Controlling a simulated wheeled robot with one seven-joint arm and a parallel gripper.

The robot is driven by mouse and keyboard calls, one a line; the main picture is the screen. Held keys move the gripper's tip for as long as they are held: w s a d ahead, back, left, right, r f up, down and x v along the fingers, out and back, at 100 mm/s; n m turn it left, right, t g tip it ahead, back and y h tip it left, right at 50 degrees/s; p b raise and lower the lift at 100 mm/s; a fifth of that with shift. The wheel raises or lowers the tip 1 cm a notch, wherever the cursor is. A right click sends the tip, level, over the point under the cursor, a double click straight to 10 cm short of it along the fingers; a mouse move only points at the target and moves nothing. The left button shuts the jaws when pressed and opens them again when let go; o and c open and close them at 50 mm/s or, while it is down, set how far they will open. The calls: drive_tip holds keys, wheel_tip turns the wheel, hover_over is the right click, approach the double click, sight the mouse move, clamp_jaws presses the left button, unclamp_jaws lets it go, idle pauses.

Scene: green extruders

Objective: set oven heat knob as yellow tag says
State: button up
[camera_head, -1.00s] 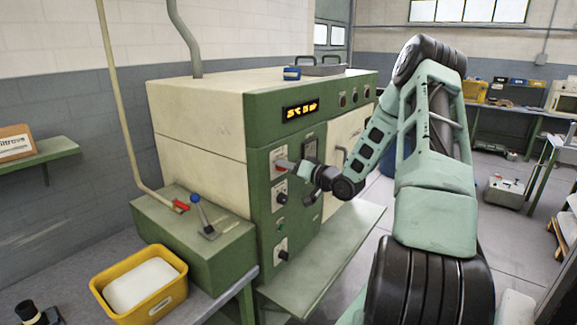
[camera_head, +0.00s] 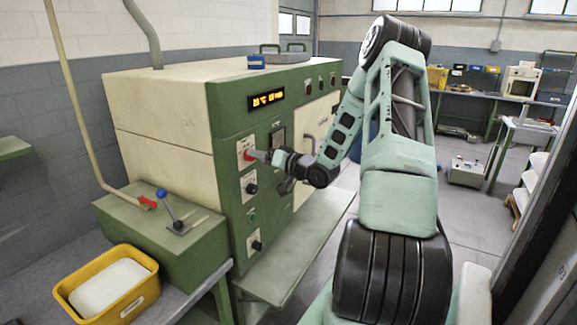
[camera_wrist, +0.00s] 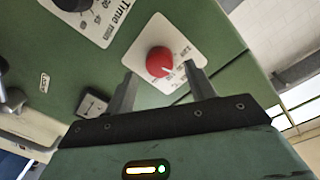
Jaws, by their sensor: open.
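The oven (camera_head: 232,135) is a cream and green cabinet. A red knob (camera_wrist: 160,62) on a white dial plate (camera_wrist: 185,45) shows in the wrist view; the plate's print is too small to read surely. The same red knob shows at the front panel in the head view (camera_head: 249,155). My gripper (camera_wrist: 158,80) is open, its two fingers on either side of the knob's near side and apart from it as far as I can tell. In the head view my gripper (camera_head: 268,157) points at the panel. I see no readable yellow tag.
A black knob on a "Time min" plate (camera_wrist: 105,18) is beside the red one. Another black knob (camera_head: 256,245) sits lower. A lever with a blue ball (camera_head: 162,193) stands on the green side box. A yellow bin (camera_head: 110,290) is at front left. A shelf juts below the panel.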

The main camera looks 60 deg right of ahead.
drive_tip(key=s+b, duration=0.4)
drive_tip(key=s, duration=1.1)
drive_tip(key=shift+s+d+r, duration=0.25)
drive_tip(key=shift+w, duration=0.1)
